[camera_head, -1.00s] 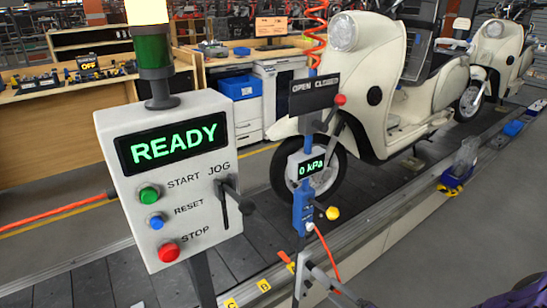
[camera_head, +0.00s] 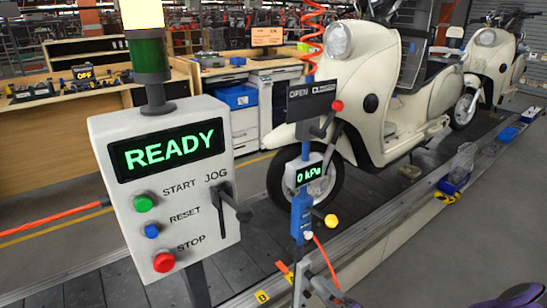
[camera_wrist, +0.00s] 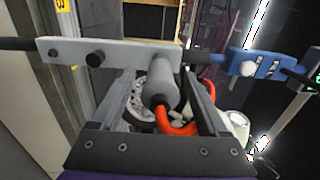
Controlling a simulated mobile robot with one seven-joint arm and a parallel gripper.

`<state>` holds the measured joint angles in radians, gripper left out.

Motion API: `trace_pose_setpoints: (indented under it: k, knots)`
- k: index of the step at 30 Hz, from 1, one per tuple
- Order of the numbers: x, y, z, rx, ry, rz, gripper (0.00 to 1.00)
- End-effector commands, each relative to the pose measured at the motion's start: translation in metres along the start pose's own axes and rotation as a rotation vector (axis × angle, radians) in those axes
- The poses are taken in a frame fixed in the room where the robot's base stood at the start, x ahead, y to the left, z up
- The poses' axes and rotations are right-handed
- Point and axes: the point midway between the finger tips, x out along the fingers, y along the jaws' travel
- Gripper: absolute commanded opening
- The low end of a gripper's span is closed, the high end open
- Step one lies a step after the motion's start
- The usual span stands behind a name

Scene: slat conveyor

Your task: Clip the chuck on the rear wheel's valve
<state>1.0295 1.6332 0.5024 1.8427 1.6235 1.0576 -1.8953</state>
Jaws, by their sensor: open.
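In the wrist view my gripper (camera_wrist: 160,76) is open, with one dark finger on each side of a grey cylinder that looks like the chuck (camera_wrist: 163,80). An orange hose (camera_wrist: 178,129) comes out of its near end. The cylinder lies beside a grey bracket plate (camera_wrist: 115,53); I cannot tell whether the fingers touch it. In the head view the inflator post (camera_head: 303,215) reads 0 kPa, with the bracket low on it. The nearest cream scooter (camera_head: 385,90) shows its front wheel (camera_head: 305,180).
A control box (camera_head: 165,190) reading READY stands left of the inflator post. An OPEN/CLOSED sign with a red-knobbed lever (camera_head: 337,106) sits above the gauge. A second scooter (camera_head: 490,65) stands behind on the slat conveyor.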

Motion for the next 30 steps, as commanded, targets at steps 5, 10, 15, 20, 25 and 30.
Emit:
trace_pose_setpoints:
  k: [5,10,15,20,25,30]
  knots:
    - [0.023,-0.001,0.000,-0.001,-0.001,-0.002,0.78]
    - [0.035,0.000,0.000,-0.001,0.000,0.000,0.78]
    - [0.039,0.000,0.000,-0.001,0.001,-0.001,0.78]
    - [0.039,0.000,0.000,-0.001,0.001,-0.001,0.78]
    - [0.039,0.000,0.000,-0.001,0.001,-0.001,0.78]
    - [0.039,0.000,0.000,-0.001,0.001,-0.001,0.78]
